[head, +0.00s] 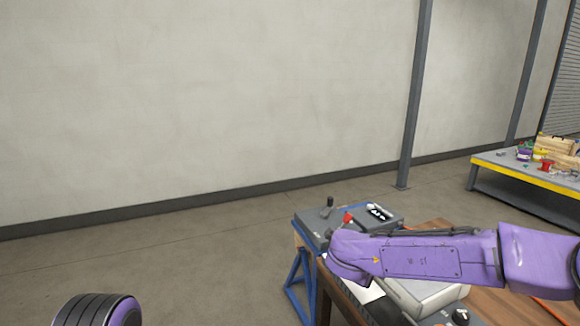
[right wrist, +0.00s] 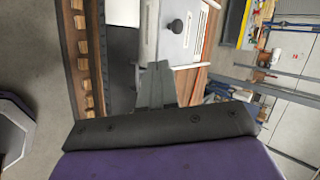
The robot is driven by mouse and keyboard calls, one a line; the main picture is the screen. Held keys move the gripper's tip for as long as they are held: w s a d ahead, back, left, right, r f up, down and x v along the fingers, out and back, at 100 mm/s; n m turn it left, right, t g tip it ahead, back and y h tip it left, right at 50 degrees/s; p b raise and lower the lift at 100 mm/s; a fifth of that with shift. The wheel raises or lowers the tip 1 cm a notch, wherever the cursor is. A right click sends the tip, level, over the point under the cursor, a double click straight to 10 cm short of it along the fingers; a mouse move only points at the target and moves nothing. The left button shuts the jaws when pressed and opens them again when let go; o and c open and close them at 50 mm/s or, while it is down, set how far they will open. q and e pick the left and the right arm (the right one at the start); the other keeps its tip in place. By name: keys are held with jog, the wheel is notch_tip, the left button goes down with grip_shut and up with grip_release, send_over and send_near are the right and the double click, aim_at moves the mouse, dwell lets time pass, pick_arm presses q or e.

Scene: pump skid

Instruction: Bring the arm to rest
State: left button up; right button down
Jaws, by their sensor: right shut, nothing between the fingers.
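My right arm (head: 430,256) is purple and reaches in from the right in the head view, over a wooden bench. Its gripper is hidden in that view. In the right wrist view my right gripper (right wrist: 157,72) shows its grey fingers together, shut and empty. The fingertips overlap a light grey box with a black knob (right wrist: 176,26) in the picture; whether they touch it I cannot tell. Part of my left arm (head: 97,311) shows at the lower left of the head view. My left gripper is out of view.
A grey control box (head: 318,222) with a lever and a red knob stands on a blue frame beside the wooden bench (head: 478,297). A yellow-edged table (head: 525,175) with several small items stands at the far right. Open floor lies on the left before the wall.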

jog(key=s+d+f+n+t+y+b, duration=0.1)
jog(key=s+f+n, duration=0.5)
jog(key=f, duration=0.6)
jog(key=s+f+n+t+y+b, duration=0.1)
jog(key=s+f+n, duration=0.5)
jog(key=f, duration=0.6)
jog(key=s+d+f+n+g+b, duration=0.1)
jog(key=s+d+f+n+g, duration=0.1)
jog(key=s+f, duration=0.3)
jog(key=s+d+f+n+g+b, duration=0.1)
jog(key=s+d+f+n+g, duration=0.1)
jog(key=s, duration=1.2)
jog(key=s+d+f+n+g+b, duration=0.2)
jog(key=s+d+f+n, duration=0.2)
jog(key=s+f, duration=0.4)
jog(key=shift+s+d+f+y, duration=0.15)
jog(key=shift+s+d+y, duration=0.25)
jog(key=shift+s+d, duration=0.25)
